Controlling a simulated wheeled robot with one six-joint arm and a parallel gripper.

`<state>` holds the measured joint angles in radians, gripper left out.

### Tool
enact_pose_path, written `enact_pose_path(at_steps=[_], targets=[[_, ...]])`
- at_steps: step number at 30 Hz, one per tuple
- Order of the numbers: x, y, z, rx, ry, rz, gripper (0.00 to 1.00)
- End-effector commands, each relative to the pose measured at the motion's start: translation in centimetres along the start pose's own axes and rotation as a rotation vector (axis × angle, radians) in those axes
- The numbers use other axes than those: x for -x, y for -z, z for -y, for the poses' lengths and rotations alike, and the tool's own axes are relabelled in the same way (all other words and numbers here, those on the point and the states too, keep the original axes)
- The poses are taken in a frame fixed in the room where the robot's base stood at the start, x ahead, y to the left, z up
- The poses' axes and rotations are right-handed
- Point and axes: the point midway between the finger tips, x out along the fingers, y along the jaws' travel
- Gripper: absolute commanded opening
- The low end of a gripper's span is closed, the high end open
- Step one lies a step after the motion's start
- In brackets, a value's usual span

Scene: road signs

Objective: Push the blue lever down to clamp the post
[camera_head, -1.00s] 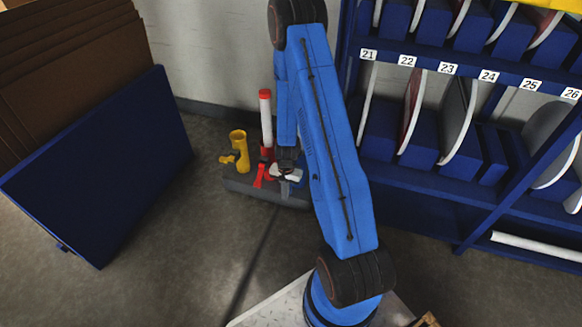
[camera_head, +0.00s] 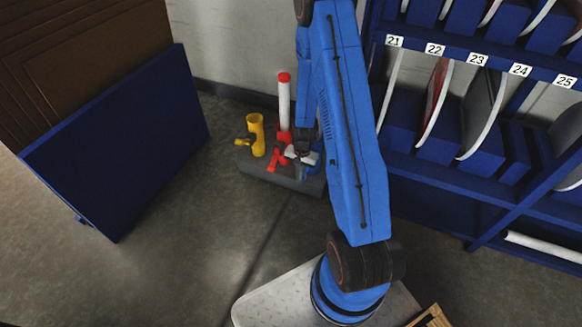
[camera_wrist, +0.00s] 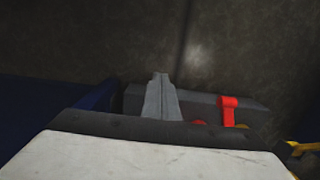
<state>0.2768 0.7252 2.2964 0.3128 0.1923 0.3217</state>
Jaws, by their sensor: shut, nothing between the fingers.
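A low grey base (camera_head: 258,173) stands on the floor and carries a yellow socket (camera_head: 257,135) and a red socket with a red lever (camera_head: 275,160). A white post with a red top (camera_head: 284,105) stands upright in line with the red socket. I cannot make out the blue lever clearly; my arm and gripper cover the right part of the base. My gripper (camera_head: 308,172) is shut and empty, just right of the red lever. In the wrist view, its closed fingertips (camera_wrist: 160,77) point over the grey base, with the red lever (camera_wrist: 229,112) to their right.
A blue rack (camera_head: 425,190) with signs in numbered slots stands close on the right. A dark blue panel (camera_head: 125,150) leans against brown boards (camera_head: 80,60) on the left. A wall is behind the base. The floor (camera_head: 200,240) in front is clear.

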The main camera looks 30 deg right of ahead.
Motion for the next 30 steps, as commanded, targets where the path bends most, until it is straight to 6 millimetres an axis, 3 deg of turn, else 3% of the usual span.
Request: enact_pose_path(at_steps=[5, 30], targets=[[2.5, -0.8, -0.6, 0.002, 0.001, -0.002, 0.0], [11.4, -10.7, -0.5, 0.004, 0.001, -0.002, 0.0]])
